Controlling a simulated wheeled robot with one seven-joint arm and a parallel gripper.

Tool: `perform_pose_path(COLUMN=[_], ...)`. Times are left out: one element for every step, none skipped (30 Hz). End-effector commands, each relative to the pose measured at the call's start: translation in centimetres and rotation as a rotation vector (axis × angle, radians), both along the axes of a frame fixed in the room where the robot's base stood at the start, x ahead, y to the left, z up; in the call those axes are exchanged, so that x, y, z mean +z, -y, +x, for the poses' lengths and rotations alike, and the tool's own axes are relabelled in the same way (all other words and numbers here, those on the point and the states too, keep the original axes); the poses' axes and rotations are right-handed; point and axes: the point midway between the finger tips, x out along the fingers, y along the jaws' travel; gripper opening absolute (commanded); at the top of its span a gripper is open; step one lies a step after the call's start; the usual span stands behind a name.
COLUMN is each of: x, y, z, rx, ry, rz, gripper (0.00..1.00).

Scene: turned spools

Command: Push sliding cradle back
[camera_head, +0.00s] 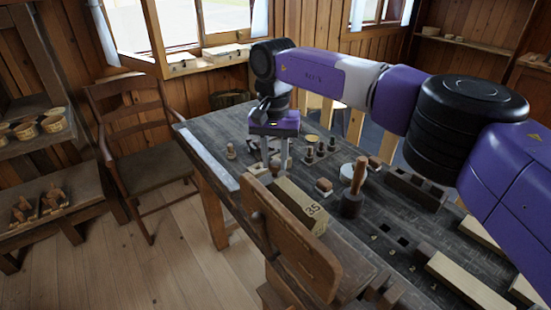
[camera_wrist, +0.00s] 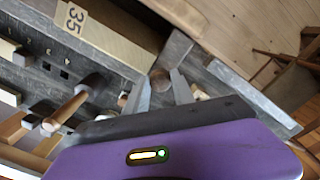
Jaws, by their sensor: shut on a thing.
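My gripper (camera_head: 274,161) points down at the far left part of the dark workbench (camera_head: 222,128), just beyond the long wooden block marked 35 (camera_head: 298,208). In the wrist view my gripper (camera_wrist: 162,76) has its two grey fingers closed on a small brown knob-like piece (camera_wrist: 160,79), mostly hidden between them. A grey block (camera_wrist: 173,48) lies just past the fingertips, close to the end of the block marked 35 (camera_wrist: 112,38). I cannot tell for sure which part is the sliding cradle; the fingers hide much of this spot.
A tilted wooden board (camera_head: 290,240) rises at the bench's near edge. A chair (camera_head: 150,150) stands to the left, over open floor.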

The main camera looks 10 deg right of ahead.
Motion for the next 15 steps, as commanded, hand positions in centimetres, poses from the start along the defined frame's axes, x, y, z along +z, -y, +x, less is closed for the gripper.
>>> perform_pose_path(x=[0.32, 0.32, 0.34, 0.33, 0.32, 0.3, 0.27, 0.25, 0.23, 0.22, 0.2, 0.19, 0.17, 0.17, 0.22], y=[-0.1, -0.1, -0.1, -0.11, -0.12, -0.11, -0.11, -0.11, -0.1, -0.1, -0.11, -0.1, -0.09, -0.09, -0.09], z=[0.5, 0.5, 0.51, 0.49, 0.47, 0.44, 0.43, 0.41, 0.38, 0.36, 0.35, 0.34, 0.32, 0.31, 0.3], rx=[0.0, 0.0, 0.0, 0.0, 0.001, 0.001, 0.001, 0.0, 0.0, 0.0, 0.0, 0.0, 0.0, 0.0, 0.0], ry=[0.02, 0.02, 0.021, 0.02, 0.02, 0.019, 0.017, 0.016, 0.015, 0.015, 0.014, 0.014, 0.013, 0.013, 0.013], rz=[0.003, 0.002, 0.003, 0.004, 0.003, 0.003, 0.003, 0.003, 0.003, 0.002, 0.003, 0.003, 0.003, 0.002, 0.002], gripper=[0.0, 0.0, 0.34, 0.4, 0.45, 0.52, 0.52, 0.52, 0.52, 0.52, 0.52, 0.52, 0.52, 0.52, 0.52])
